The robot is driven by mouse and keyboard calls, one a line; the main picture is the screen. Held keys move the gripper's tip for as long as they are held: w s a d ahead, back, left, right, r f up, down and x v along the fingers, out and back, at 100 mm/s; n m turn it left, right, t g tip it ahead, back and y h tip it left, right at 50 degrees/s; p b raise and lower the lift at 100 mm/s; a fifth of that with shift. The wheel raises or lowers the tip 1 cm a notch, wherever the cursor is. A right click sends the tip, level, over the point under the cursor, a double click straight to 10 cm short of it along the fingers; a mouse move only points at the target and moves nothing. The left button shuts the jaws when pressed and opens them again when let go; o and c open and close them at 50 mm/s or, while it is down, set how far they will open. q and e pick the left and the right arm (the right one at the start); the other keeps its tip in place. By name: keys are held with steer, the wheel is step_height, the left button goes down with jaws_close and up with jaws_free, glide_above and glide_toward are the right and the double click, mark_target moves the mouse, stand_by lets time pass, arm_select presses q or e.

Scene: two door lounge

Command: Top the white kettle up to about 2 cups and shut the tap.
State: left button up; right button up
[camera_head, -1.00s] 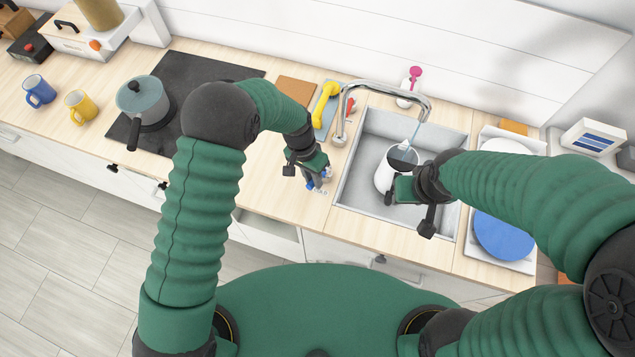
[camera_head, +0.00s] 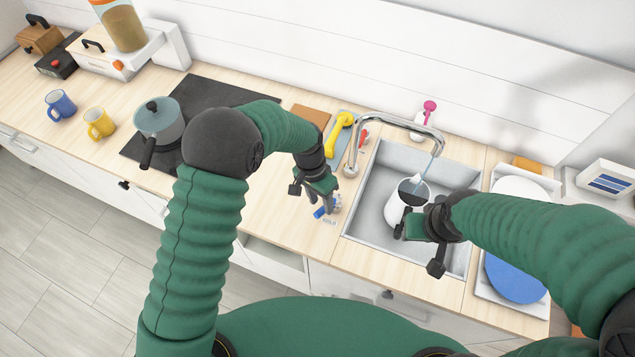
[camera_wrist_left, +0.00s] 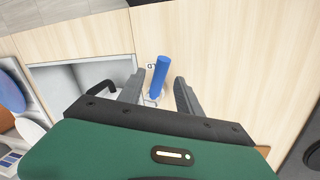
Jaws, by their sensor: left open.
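The white kettle (camera_head: 396,208) stands in the sink under the spout, its open top dark inside; I cannot read its fill level. A thin water stream (camera_head: 431,166) runs from the chrome tap (camera_head: 400,122) toward the kettle's opening. My right gripper (camera_head: 405,228) is at the kettle's dark handle; its fingers are hidden, so its grip cannot be told. My left gripper (camera_head: 326,206) is open over the counter left of the sink. A blue cylindrical handle (camera_head: 320,212) is there; in the left wrist view this blue handle (camera_wrist_left: 160,76) shows between the open fingers (camera_wrist_left: 158,92).
The grey sink (camera_head: 365,222) has raised walls around the kettle. A rack with a blue plate (camera_head: 516,278) stands to its right. A yellow object (camera_head: 339,137) and a red handle (camera_head: 364,134) are behind the left gripper. A pot (camera_head: 158,121) and mugs stand farther left.

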arm_select(q)
step_height(320, 180, up, 14)
steer(key=w+a+b, duration=0.1)
steer(key=a+b, duration=0.1)
steer(key=shift+w, duration=0.4)
steer(key=shift+f, duration=0.15)
stand_by(2.5)
